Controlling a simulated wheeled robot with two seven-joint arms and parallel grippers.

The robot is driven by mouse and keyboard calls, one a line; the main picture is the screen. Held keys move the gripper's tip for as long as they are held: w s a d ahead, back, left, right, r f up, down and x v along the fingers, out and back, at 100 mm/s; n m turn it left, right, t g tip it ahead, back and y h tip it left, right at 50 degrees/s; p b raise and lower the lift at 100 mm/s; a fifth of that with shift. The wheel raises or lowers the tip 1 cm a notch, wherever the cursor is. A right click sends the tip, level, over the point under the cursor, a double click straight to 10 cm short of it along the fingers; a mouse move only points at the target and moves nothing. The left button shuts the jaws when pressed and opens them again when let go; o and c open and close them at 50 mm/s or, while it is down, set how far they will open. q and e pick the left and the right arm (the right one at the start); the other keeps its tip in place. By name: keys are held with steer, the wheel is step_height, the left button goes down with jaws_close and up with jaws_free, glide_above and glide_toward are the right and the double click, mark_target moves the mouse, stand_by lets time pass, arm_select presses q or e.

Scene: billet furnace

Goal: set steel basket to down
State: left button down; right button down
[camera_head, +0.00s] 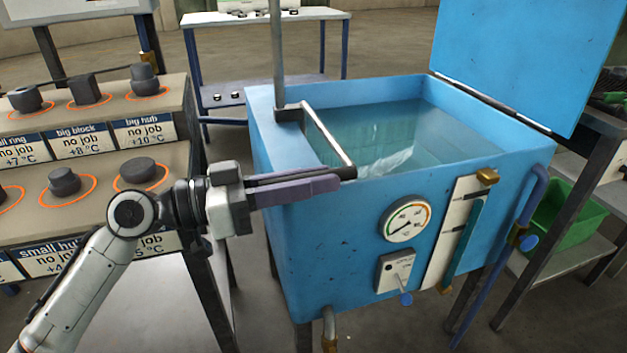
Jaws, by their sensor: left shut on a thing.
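A blue tank (340,235) full of water stands in the middle with its lid (525,55) raised. A dark upright post (277,55) rises at its left rim. A steel handle bar (328,138) reaches from a block on the post toward the front left rim. My left gripper (338,180) comes in from the left, its purple fingers shut on the near end of this handle. The steel basket itself is not clearly visible; a pale blurred shape (388,158) shows in the water, and I cannot tell whether it is the basket. My right gripper is out of view.
A sloped rack (105,105) with dark metal parts in orange rings and labels stands at the left. The tank's front has a dial gauge (406,221) and a lever switch (397,272). A green bin (570,222) sits at the right. A white table (265,17) is behind.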

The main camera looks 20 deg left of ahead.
arm_select(q)
steer(key=shift+f, duration=0.55)
steer(key=c, duration=1.7)
jaws_free()
steer(key=shift+o, duration=0.3)
steer(key=shift+r, duration=0.15)
steer(key=shift+a, duration=0.1)
steer(key=v, duration=1)
steer(key=shift+b, duration=0.45)
steer(key=shift+s, duration=0.2)
